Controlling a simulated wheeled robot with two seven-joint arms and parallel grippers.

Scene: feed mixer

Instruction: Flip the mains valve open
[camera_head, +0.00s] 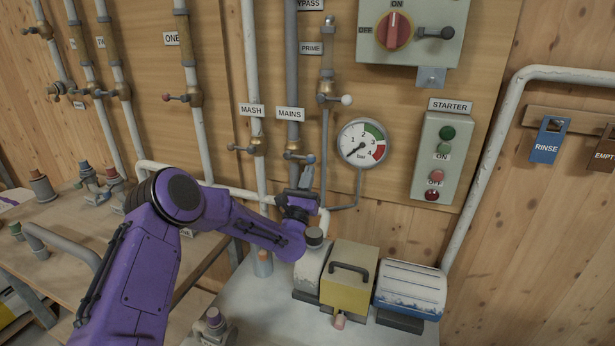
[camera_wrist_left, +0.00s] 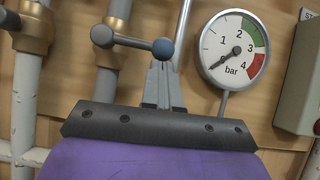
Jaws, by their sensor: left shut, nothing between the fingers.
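The mains valve (camera_head: 292,154) sits on the grey pipe under the MAINS label (camera_head: 290,114). Its lever lies crosswise to the pipe, with a blue knob (camera_head: 311,159) at its right end. In the left wrist view the lever (camera_wrist_left: 132,42) runs from a grey end at left to the blue knob (camera_wrist_left: 163,48). My left gripper (camera_head: 306,172) is shut and empty, pointing up just below the knob. In the left wrist view its closed fingers (camera_wrist_left: 160,68) end right under the knob; I cannot tell whether they touch it. My right gripper is not in view.
The mash valve (camera_head: 256,147) is close on the left. A pressure gauge (camera_head: 362,142) at right has its needle at the low end. A starter box (camera_head: 440,157) hangs further right. A yellow-and-white pump (camera_head: 348,272) stands below, near my forearm.

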